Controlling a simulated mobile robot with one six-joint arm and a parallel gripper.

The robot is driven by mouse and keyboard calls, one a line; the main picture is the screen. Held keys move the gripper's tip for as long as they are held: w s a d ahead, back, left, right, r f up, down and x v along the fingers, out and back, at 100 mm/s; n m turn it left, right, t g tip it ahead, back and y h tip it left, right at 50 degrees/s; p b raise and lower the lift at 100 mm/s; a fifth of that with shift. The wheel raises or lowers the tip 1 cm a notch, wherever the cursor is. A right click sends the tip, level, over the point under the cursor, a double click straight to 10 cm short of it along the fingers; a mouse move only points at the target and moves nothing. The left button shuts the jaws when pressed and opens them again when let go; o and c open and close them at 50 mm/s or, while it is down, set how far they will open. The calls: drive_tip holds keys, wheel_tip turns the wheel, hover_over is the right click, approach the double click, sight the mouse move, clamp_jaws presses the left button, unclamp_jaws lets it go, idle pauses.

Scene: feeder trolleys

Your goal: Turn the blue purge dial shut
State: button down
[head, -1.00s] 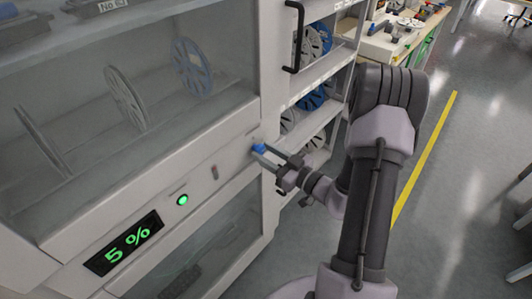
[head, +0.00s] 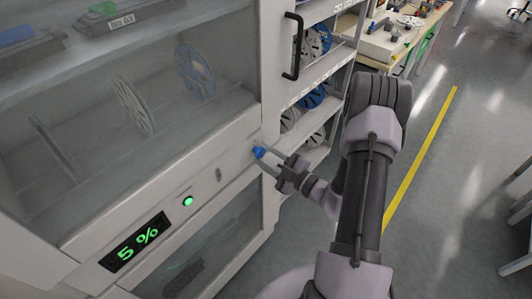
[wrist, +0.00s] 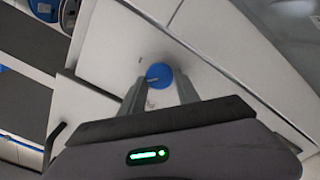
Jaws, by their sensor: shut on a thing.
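The blue purge dial (head: 259,152) sits on the pale front panel of the cabinet, right of the green light. It also shows in the wrist view (wrist: 159,76) as a round blue knob with a small pale mark near its lower left. My gripper (head: 264,159) reaches it from the right, with its fingers at the dial. In the wrist view my gripper's two fingers (wrist: 160,88) come up on both sides of the dial's lower part. The gripper is shut on the dial. The finger contact itself is partly hidden.
The cabinet's display (head: 137,243) reads 5 %, beside a lit green light (head: 188,201). A black door handle (head: 293,46) stands out above the dial. Shelves with reels (head: 311,96) are just right of the cabinet. Open floor with a yellow line (head: 420,160) lies to the right.

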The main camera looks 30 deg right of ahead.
drive_tip(key=n, duration=0.4)
drive_tip(key=shift+f+n, duration=0.1)
drive_tip(key=shift+n, duration=0.2)
drive_tip(key=n, duration=0.4)
drive_tip(key=shift+f, duration=0.1)
drive_tip(key=shift+n, duration=0.3)
drive_tip(key=c, duration=0.9)
unclamp_jaws()
drive_tip(key=shift+c, duration=0.2)
drive_tip(key=shift+s, duration=0.1)
drive_tip(key=p+v, duration=0.2)
drive_tip(key=v, duration=1.5)
drive_tip(key=shift+s+p, duration=0.15)
drive_tip(key=shift+p, duration=0.2)
